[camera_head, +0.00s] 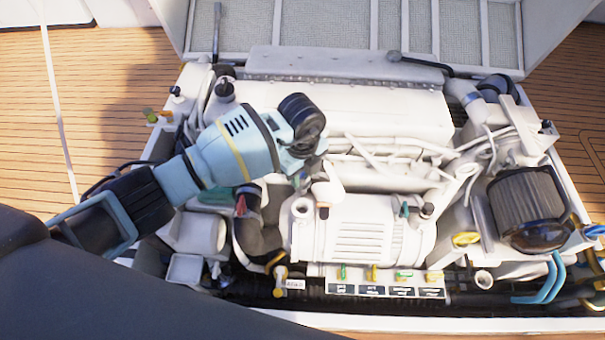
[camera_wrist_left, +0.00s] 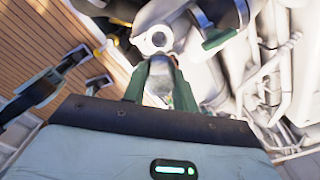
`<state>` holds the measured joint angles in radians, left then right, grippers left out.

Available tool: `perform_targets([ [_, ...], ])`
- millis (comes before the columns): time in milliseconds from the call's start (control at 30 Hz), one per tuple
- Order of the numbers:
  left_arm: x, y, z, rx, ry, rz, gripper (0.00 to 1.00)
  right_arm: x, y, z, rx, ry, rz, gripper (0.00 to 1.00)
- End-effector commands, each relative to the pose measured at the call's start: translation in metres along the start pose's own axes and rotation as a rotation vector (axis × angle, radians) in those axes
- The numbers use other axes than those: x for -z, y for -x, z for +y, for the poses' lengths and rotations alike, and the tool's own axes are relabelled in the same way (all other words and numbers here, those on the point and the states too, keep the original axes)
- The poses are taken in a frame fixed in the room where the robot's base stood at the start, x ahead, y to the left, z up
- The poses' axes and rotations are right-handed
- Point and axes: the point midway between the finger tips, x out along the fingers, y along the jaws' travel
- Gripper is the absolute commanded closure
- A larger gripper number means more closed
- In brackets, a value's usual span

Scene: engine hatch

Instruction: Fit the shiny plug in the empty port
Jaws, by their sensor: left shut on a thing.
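My left gripper (camera_head: 306,166) reaches in from the left over the engine; its fingertips are mostly hidden in the head view. In the left wrist view its two green fingers (camera_wrist_left: 157,90) are shut on a shiny grey plug (camera_wrist_left: 158,78). The plug's far end points towards a round pale fitting with a dark hole (camera_wrist_left: 157,40). That hole looks like the empty port; it seems just beyond the plug, but I cannot tell whether they touch. I cannot clearly make out the plug in the head view. My right gripper is not in view.
The white engine block (camera_head: 365,228) and pipes crowd the hatch. A dark hose (camera_head: 255,232) bends close by my left gripper. A label strip (camera_head: 385,291) with green and yellow fittings lies along the front. A dark round filter (camera_head: 527,205) stands at right. Wooden deck (camera_head: 95,95) surrounds the hatch.

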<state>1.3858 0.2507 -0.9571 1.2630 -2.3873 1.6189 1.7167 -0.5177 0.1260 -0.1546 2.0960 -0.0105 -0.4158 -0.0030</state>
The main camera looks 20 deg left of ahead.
Motion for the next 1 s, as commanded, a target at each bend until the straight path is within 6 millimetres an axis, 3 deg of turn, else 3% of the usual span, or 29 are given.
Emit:
perform_targets([
  [467,0.001,-0.007,0.000,0.001,0.018,0.001,0.98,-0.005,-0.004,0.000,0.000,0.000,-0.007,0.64],
  [1000,0.001,-0.042,0.000,0.001,0.017,0.001,0.98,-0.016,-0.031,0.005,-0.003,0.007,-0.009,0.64],
])
